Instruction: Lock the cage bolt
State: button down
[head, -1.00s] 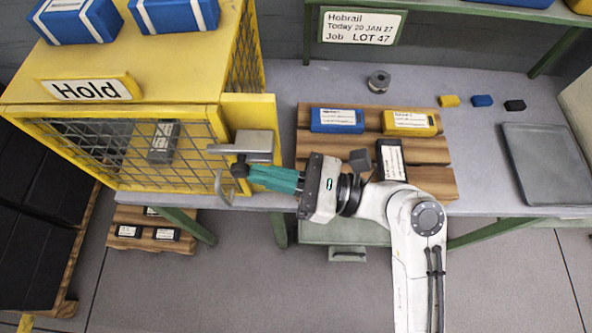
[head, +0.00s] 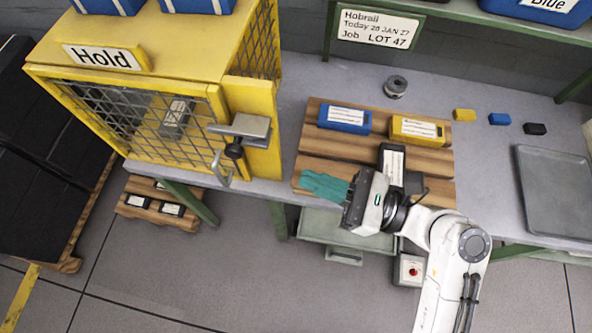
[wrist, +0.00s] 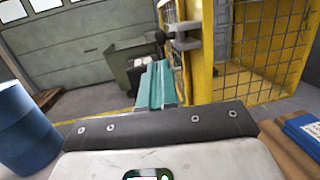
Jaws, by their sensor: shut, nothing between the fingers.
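The yellow cage (head: 150,60) with mesh sides stands at the left on the bench and bears a Hold sign (head: 101,57). Its bolt has a grey plate, a black knob (head: 234,150) and a metal handle loop (head: 222,168) at the front right corner. The bolt's grey body also shows in the wrist view (wrist: 190,40). My gripper (head: 308,182) with teal fingers is to the right of the bolt, apart from it, over the front of the wooden pallet. Its fingers are together and empty; they also show in the wrist view (wrist: 156,80).
On the pallet (head: 335,147) lie a blue box (head: 344,119), a yellow box (head: 418,130) and a black box (head: 392,160). A spool (head: 396,86), small coloured blocks and a grey tray (head: 555,190) are on the bench. Space between bolt and fingers looks clear.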

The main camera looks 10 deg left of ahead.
jog(key=shift+v, duration=2.15)
jog(key=s+d+f+n+h, duration=0.2)
jog(key=d+f+n+h, duration=0.25)
jog(key=f, duration=0.45)
jog(key=s+d+f+n+h, duration=0.2)
jog(key=d+f+n+h, duration=0.2)
jog(key=f+n+h, duration=0.3)
jog(key=s+d+f+n+g+h, duration=0.1)
jog(key=s+d+n+h, duration=0.3)
jog(key=d, duration=0.3)
jog(key=s+d+f+n+g+h, duration=0.1)
jog(key=s+d+f+n+h, duration=0.1)
jog(key=s+d+n+h, duration=0.2)
jog(key=d, duration=0.3)
jog(key=shift+s+d+f, duration=0.3)
jog(key=shift+s+d, duration=0.05)
